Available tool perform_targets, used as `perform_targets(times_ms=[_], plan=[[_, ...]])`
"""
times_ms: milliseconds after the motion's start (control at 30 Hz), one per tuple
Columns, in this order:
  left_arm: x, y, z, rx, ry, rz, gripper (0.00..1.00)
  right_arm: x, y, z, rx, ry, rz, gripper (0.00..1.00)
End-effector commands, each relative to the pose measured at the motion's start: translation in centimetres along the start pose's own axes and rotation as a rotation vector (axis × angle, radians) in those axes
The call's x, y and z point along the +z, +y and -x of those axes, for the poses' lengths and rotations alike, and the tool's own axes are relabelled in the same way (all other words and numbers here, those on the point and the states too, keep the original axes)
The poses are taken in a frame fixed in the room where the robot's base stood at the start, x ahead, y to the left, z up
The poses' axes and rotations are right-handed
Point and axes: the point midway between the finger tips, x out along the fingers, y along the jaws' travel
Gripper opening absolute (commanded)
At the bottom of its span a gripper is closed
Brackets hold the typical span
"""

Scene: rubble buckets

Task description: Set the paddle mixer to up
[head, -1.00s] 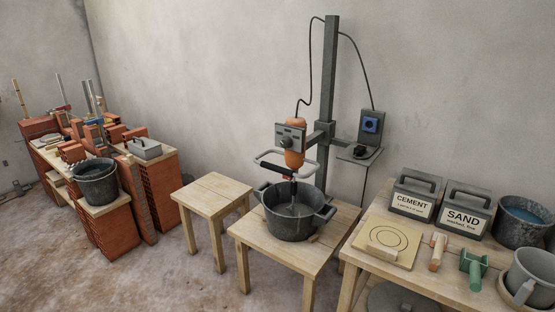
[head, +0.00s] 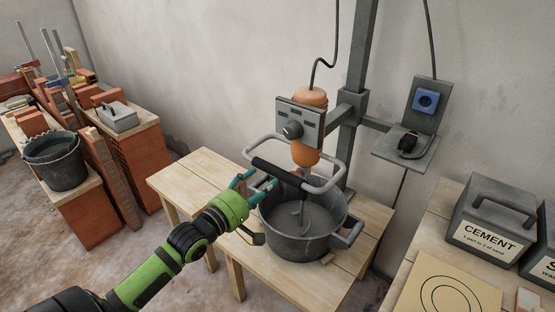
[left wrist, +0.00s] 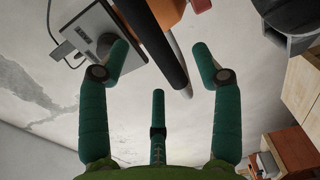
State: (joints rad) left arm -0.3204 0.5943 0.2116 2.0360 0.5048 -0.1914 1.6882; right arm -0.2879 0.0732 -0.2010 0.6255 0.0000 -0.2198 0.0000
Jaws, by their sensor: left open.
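The paddle mixer has an orange body (head: 309,148) and a grey control box (head: 300,122) with a round knob. It hangs on a grey column stand (head: 357,90), and its shaft reaches down into a dark bucket (head: 306,238) of grey mix. A pale looped handle frame with a black grip (head: 279,171) surrounds it below the body. My left gripper (head: 256,183), with teal fingers, is open at the near left end of this grip. In the left wrist view the black grip (left wrist: 160,40) lies between the open fingertips; contact is unclear. My right gripper is out of view.
The bucket stands on a wooden table (head: 190,173). A wall plate with a blue socket (head: 427,101) and a shelf is right of the stand. A cement box (head: 491,216) is at right. Brick stacks and another bucket (head: 57,162) are at left.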

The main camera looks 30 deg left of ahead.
Motion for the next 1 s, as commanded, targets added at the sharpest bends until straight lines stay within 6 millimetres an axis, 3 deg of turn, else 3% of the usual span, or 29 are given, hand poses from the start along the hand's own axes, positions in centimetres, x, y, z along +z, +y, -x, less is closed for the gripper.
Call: perform_targets(times_ms=[167, 367, 600, 967, 1000], plan=[[0.2, 0.8, -1.1, 0.015, -0.007, 0.017, 0.65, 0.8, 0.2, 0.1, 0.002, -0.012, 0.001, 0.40], [0.2, 0.9, -4.0, 0.016, -0.006, 0.015, 0.65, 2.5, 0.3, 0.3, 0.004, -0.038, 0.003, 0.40], [0.2, 0.8, -6.5, 0.013, -0.006, 0.014, 0.65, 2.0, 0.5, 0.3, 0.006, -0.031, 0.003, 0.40], [0.2, 0.7, -7.0, 0.011, -0.006, 0.013, 0.65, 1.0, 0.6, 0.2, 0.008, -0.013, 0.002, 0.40], [0.2, 0.7, -7.0, 0.011, -0.006, 0.013, 0.49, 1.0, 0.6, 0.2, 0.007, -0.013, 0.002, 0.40]])
